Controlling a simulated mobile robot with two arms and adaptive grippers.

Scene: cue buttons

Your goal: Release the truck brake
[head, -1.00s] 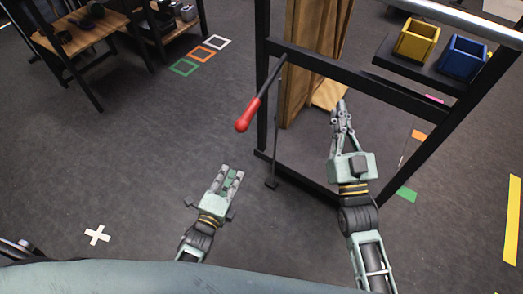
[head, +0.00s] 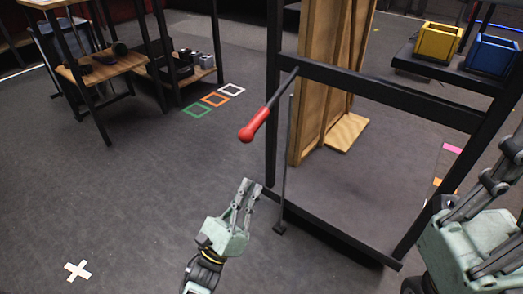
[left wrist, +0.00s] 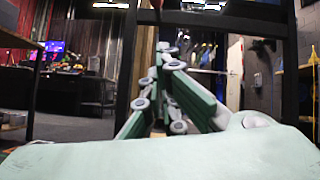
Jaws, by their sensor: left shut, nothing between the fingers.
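The brake lever has a red grip (head: 254,125) on a black rod (head: 281,88) that slopes down and left from the truck's black frame (head: 400,94). My left gripper (head: 246,186) is below the red grip in the head view, apart from it, fingers pointing up. Its fingers are shut and empty. In the left wrist view its fingers (left wrist: 168,85) point ahead toward the frame. My right gripper (head: 503,165) is at the right edge, partly cut off, well away from the lever; its finger opening is unclear.
A thin upright rod (head: 286,160) with a small foot stands beneath the lever. Wooden boards (head: 318,80) stand behind the frame. Yellow (head: 438,41) and blue (head: 491,53) bins sit on a shelf at the right.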

